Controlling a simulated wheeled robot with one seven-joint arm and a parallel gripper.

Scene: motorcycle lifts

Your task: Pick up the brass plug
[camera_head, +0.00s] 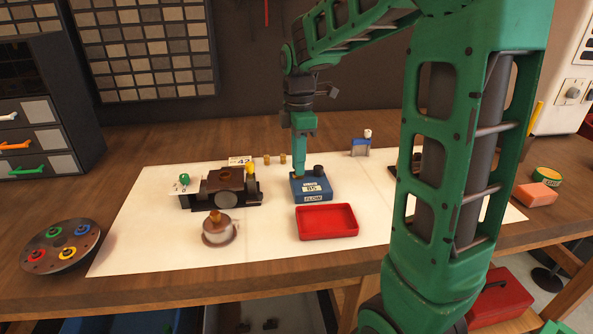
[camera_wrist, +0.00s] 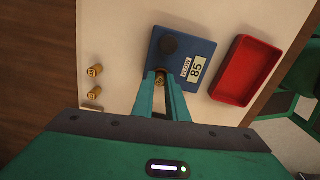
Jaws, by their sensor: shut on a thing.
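My gripper (camera_wrist: 162,80) points down at the blue box (camera_wrist: 194,45) marked 85 and is shut on a small brass plug (camera_wrist: 161,79). The plug shows between the fingertips, at the edge of the box's top; I cannot tell whether it still touches the box. In the head view my gripper (camera_head: 299,174) hides most of it over the left part of the blue box (camera_head: 312,198). Two other brass pieces stand on the white mat, a left one (camera_head: 267,160) and a right one (camera_head: 282,158). They also show in the wrist view.
A red tray (camera_head: 327,235) lies in front of the blue box. A dark block assembly (camera_head: 222,187) and a round pot with a brass top (camera_head: 219,231) are to the left. A dark disc with coloured rings (camera_head: 62,247) is at the far left. Bare white mat (camera_head: 265,251) lies in front.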

